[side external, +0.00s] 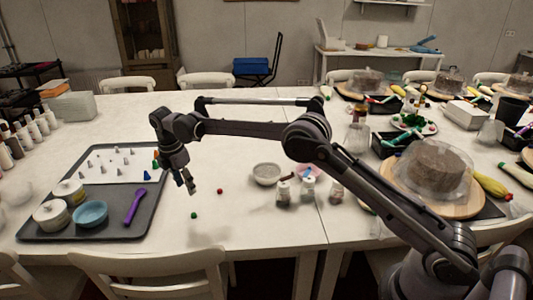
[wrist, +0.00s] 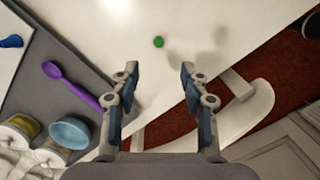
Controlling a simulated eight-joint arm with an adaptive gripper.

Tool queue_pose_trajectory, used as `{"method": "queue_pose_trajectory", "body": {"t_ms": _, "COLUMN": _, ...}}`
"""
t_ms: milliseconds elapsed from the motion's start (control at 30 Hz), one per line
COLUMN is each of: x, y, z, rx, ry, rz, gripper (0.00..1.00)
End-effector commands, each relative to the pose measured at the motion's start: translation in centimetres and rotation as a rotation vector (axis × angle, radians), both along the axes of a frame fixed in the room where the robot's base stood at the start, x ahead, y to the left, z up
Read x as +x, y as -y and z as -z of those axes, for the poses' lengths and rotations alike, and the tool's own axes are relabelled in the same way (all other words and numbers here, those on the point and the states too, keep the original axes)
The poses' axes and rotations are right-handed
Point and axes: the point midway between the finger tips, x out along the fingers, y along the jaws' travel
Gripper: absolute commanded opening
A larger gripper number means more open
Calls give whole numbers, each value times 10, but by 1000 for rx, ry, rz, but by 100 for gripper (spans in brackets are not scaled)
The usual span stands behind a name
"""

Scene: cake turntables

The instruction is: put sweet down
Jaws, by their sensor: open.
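A small round green sweet (side external: 194,215) lies on the white table near its front edge. It also shows in the wrist view (wrist: 158,42), just beyond the fingertips and roughly midway between them. A small round red sweet (side external: 220,191) lies on the table a little farther back and to the right in the side view; I do not see it in the wrist view. My gripper (side external: 189,184) is open and points down above the table. In the wrist view its two fingers (wrist: 160,76) are spread with nothing between them.
A dark grey tray (side external: 60,230) at left holds a purple spoon (side external: 135,206), a blue bowl (side external: 90,214), lidded pots and piping tips. A grey bowl (side external: 266,174) and small jars stand to the right. White chairs line the front edge.

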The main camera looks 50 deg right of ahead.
Motion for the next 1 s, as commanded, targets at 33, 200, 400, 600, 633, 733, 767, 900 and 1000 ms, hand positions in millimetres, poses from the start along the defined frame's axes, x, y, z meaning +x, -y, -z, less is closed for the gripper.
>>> {"method": "queue_pose_trajectory", "body": {"t_ms": 33, "x": 2, "y": -2, "z": 7, "rx": -4, "ry": -11, "rz": -20, "gripper": 45}}
{"method": "queue_pose_trajectory", "body": {"t_ms": 200, "x": 3, "y": -3, "z": 20, "rx": -10, "ry": -27, "rz": -49, "gripper": 45}}
{"method": "queue_pose_trajectory", "body": {"t_ms": 400, "x": 4, "y": 1, "z": 48, "rx": -10, "ry": -27, "rz": -49, "gripper": 45}}
{"method": "queue_pose_trajectory", "body": {"t_ms": 600, "x": 4, "y": 4, "z": 69, "rx": -10, "ry": -26, "rz": -50, "gripper": 45}}
{"method": "queue_pose_trajectory", "body": {"t_ms": 633, "x": 4, "y": 5, "z": 70, "rx": -10, "ry": -26, "rz": -50, "gripper": 45}}
{"method": "queue_pose_trajectory", "body": {"t_ms": 733, "x": 4, "y": 5, "z": 75, "rx": -10, "ry": -26, "rz": -50, "gripper": 45}}
{"method": "queue_pose_trajectory", "body": {"t_ms": 767, "x": 4, "y": 5, "z": 78, "rx": -10, "ry": -26, "rz": -50, "gripper": 45}}
{"method": "queue_pose_trajectory", "body": {"t_ms": 900, "x": 6, "y": 6, "z": 98, "rx": -10, "ry": -26, "rz": -49, "gripper": 45}}
{"method": "queue_pose_trajectory", "body": {"t_ms": 1000, "x": 6, "y": 7, "z": 110, "rx": -10, "ry": -26, "rz": -49, "gripper": 45}}
